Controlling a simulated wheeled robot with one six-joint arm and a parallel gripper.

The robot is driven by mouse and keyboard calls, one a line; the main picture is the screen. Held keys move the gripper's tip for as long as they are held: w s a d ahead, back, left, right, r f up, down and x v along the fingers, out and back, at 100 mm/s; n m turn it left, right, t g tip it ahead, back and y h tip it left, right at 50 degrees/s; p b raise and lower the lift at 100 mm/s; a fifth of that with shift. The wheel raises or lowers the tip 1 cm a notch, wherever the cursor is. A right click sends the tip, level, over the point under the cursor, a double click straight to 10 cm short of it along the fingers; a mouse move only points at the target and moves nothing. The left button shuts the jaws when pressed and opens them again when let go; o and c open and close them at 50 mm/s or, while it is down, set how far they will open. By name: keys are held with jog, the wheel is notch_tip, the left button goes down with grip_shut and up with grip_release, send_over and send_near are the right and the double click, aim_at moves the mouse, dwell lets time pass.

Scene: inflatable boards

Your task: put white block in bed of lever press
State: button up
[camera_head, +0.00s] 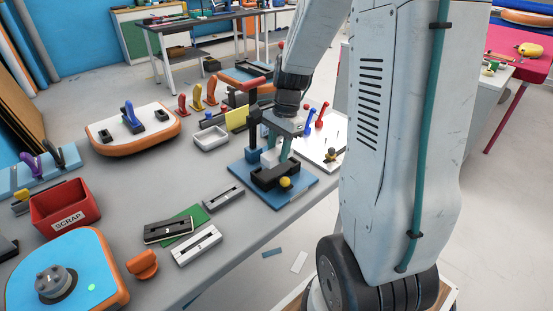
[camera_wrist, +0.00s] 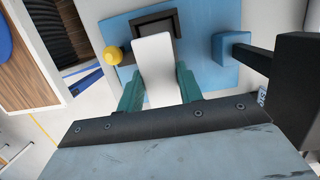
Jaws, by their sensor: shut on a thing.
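The white block (camera_wrist: 154,62) is between the two teal fingers of my gripper (camera_wrist: 160,92), which is shut on it. In the wrist view its far end overlaps the black bed (camera_wrist: 172,22) of the lever press, so part of the bed is hidden. I cannot tell whether the block touches the bed. In the head view my gripper (camera_head: 276,151) points down just above the bed (camera_head: 274,177), and the block is mostly hidden there. The press has a blue base plate (camera_head: 303,187), a dark column (camera_head: 254,130) and a red lever handle (camera_head: 250,84).
A yellow knob (camera_wrist: 112,55) sits beside the bed. The press column (camera_wrist: 297,75) stands close to the right of my gripper in the wrist view. Slotted fixtures (camera_head: 196,245), a red scrap bin (camera_head: 65,205) and a white tray (camera_head: 211,138) stand on the grey table.

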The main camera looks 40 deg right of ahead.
aim_at(277, 159)
jog(key=shift+d+x, duration=0.2)
jog(key=shift+x, duration=0.7)
jog(key=shift+d+x, duration=0.15)
jog(key=shift+x, duration=0.7)
jog(key=shift+w+f, duration=0.1)
jog(key=shift+f, duration=0.05)
jog(key=o, duration=1.1)
jog(key=v, duration=1.1)
jog(key=shift+w+r, duration=0.1)
jog(key=shift+r, duration=0.25)
jog(key=shift+a+r, duration=0.1)
jog(key=shift+r, duration=0.2)
jog(key=s+a+r+n, duration=0.2)
jog(key=s+a+n, duration=0.3)
jog(key=s+n, duration=0.1)
jog(key=s+a+r+n+h, duration=0.1)
jog(key=s+a+r+n, duration=0.1)
jog(key=s+a+n, duration=0.3)
jog(key=s+a+r+n+t+h, duration=0.1)
jog(key=s+a+r+n, duration=0.1)
jog(key=s+a+n, duration=0.4)
jog(key=shift+s+a+r+n, duration=0.15)
jog(key=shift+s+a, duration=0.15)
jog(key=shift+s, duration=0.4)
jog(key=shift+s+a+r+n, duration=0.15)
jog(key=shift+s+a, duration=0.15)
jog(key=shift+s, duration=0.35)
